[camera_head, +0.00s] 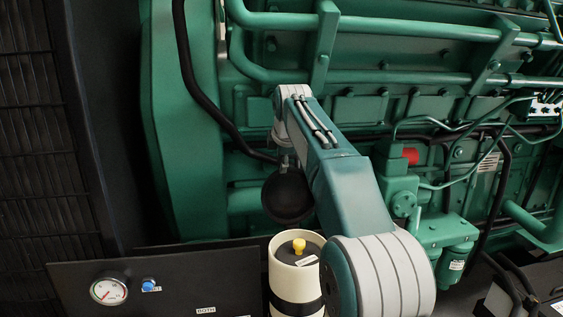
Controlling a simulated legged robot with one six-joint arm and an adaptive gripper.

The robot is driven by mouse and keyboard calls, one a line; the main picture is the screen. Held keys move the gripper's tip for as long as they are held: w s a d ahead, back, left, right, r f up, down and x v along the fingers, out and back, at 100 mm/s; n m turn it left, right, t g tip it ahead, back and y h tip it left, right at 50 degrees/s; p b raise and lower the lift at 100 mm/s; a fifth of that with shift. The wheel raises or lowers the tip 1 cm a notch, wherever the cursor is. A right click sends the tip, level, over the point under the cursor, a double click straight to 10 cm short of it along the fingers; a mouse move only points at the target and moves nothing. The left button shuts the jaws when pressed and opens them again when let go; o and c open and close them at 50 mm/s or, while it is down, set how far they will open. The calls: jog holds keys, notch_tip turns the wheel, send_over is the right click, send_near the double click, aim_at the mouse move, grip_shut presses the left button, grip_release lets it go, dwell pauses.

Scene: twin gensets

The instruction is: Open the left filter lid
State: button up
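A cream filter canister (282,270) with a dark band stands upright at the bottom centre.
A black panel (215,280) with a gauge (108,290) and a blue button (149,285) lies left of the canister. The green engine (185,130) with pipes (420,80) fills the back. A red part (411,156) and a small green filter (452,266) are right of my arm.

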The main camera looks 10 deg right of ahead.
jog(key=v, duration=1.1)
jog(key=shift+s+r, duration=0.2)
jog(key=shift+s, duration=0.1)
